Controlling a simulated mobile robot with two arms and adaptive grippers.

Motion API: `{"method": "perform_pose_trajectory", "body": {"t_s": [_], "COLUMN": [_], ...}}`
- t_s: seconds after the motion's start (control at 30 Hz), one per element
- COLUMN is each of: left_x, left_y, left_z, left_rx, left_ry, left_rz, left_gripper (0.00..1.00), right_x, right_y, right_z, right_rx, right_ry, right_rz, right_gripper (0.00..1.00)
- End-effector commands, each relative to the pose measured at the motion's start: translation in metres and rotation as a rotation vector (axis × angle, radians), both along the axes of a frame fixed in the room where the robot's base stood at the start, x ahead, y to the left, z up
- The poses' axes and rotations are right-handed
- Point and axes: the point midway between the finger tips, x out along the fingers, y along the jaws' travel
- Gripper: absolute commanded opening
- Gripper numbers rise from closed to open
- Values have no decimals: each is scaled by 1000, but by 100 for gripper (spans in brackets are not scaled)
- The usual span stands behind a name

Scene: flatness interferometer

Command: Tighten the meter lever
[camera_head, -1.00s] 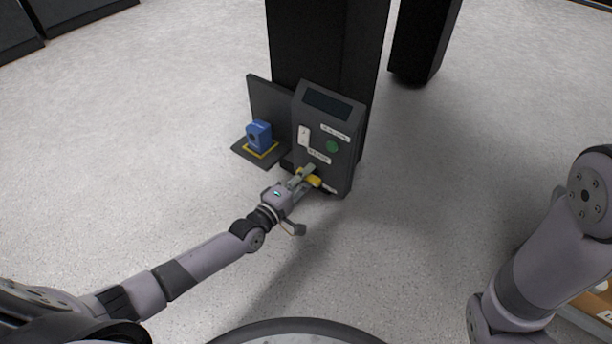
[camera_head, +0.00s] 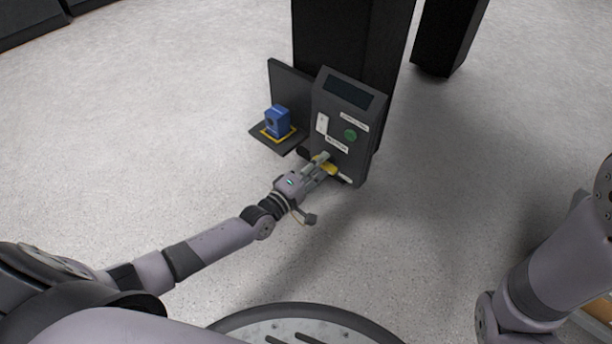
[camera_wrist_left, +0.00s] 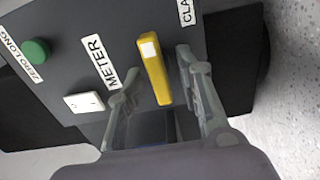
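The yellow meter lever (camera_wrist_left: 154,68) sticks out from the dark grey panel beside the METER label (camera_wrist_left: 98,62) in the left wrist view. My left gripper (camera_wrist_left: 158,62) is open, with one finger on each side of the lever and a visible gap to each. I cannot tell how deep the fingers reach along it. In the head view, my left gripper (camera_head: 322,167) is at the lower part of the instrument (camera_head: 350,115), partly covering the yellow lever (camera_head: 329,169). My right gripper is out of view; only part of that arm shows at the right.
A green button (camera_wrist_left: 36,51) and a white switch (camera_wrist_left: 84,102) sit on the same panel. A second label, cut off, is beyond the lever. A blue block (camera_head: 278,121) stands on a yellow-edged plate left of the instrument. A black column rises behind. The floor in front is clear.

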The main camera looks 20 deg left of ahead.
Motion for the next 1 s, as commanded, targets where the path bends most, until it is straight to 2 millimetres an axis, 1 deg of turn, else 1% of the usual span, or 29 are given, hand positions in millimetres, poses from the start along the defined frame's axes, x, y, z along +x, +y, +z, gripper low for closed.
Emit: {"method": "perform_pose_trajectory", "body": {"t_s": [0.3, 0.5, 0.6, 0.7, 1.0], "left_x": [-60, -90, -99, -103, -104], "left_y": [22, 33, 36, 38, 38], "left_z": [-2, -1, -1, 0, 0], "left_rx": [2, 2, 2, 1, 1], "left_ry": [5, 2, 2, 1, 0], "left_rz": [-1, 0, 0, 1, 1], "left_gripper": [33, 33, 33, 33, 33], "right_x": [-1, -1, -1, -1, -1], "right_y": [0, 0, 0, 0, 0], "right_z": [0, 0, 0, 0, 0], "right_rx": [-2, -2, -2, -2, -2], "right_ry": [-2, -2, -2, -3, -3], "right_rz": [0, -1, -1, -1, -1], "right_gripper": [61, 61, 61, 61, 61]}}
